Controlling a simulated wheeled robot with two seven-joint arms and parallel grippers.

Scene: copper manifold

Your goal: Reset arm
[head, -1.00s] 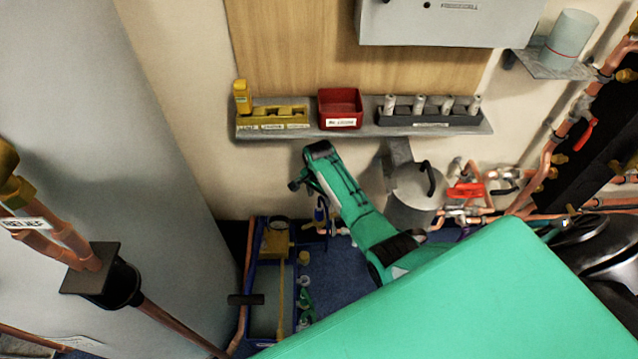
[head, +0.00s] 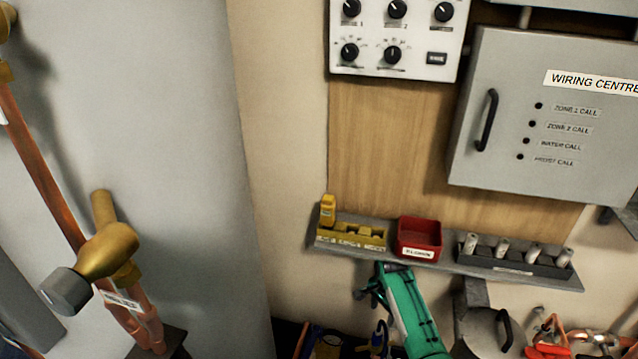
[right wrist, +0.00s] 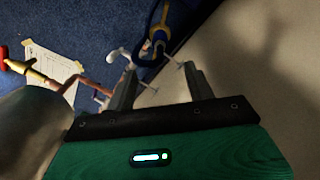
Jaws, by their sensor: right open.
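My right arm, green with black trim, reaches up from the bottom of the head view. Its gripper (head: 370,288) shows small and dark at the arm's upper left end, just below the wall shelf (head: 310,238). In the right wrist view the two grey fingers of the right gripper (right wrist: 158,70) stand apart with nothing held between them. Beyond them, over the blue floor, is a blue and yellow tool (right wrist: 158,38); it looks apart from the fingers. My left gripper is in neither view.
The shelf carries a yellow holder (head: 350,238), a red bin (head: 419,238) and a dark rack (head: 513,260). A wiring cabinet (head: 545,115) hangs above. Copper pipework (head: 40,165) with a brass valve stands at left. A paper sheet (right wrist: 55,68) lies on the floor.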

